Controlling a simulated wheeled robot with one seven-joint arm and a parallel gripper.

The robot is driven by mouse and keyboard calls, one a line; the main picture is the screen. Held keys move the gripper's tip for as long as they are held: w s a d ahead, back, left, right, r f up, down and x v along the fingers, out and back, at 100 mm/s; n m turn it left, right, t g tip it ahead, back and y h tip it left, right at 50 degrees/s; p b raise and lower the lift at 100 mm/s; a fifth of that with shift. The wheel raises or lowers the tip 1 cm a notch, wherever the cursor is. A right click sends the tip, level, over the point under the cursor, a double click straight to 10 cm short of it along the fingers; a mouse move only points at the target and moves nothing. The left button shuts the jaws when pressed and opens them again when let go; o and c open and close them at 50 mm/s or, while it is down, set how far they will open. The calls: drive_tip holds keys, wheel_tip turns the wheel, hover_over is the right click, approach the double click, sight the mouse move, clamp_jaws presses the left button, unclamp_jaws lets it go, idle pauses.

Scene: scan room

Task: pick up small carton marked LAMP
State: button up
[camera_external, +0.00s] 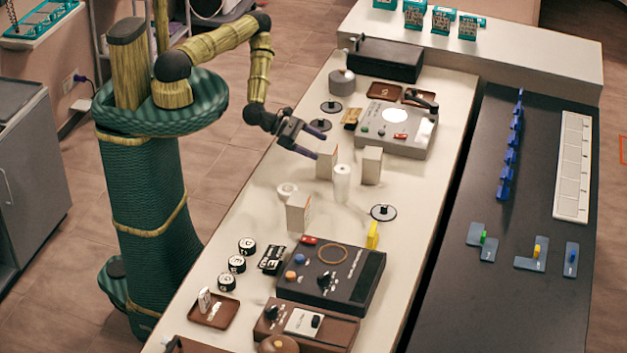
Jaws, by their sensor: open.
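Several small pale cartons stand upright on the white bench; no lettering on them is readable, so I cannot tell which is marked LAMP. One carton (325,165) is just below my gripper, a second carton (371,166) is to its right, and a third carton (297,213) is nearer the front. My gripper (315,144) is open and empty, with its fingers pointing right, above and beside the first carton. I cannot tell whether it touches that carton.
A white cylinder (341,185) stands between the cartons, with a white ring (287,190) to its left. A grey device (396,130) is behind them, and a dark control box (331,279) and yellow block (372,235) in front.

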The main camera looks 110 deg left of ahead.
sight(327, 151)
drive_tip(key=shift+p+x, duration=0.65)
drive_tip(key=shift+x, duration=1.65)
drive_tip(key=c, duration=1.1)
drive_tip(key=shift+r, duration=0.2)
wheel_tip(327, 151, up, 10)
drive_tip(key=shift+f+b, duration=0.15)
drive_tip(key=shift+b, duration=0.75)
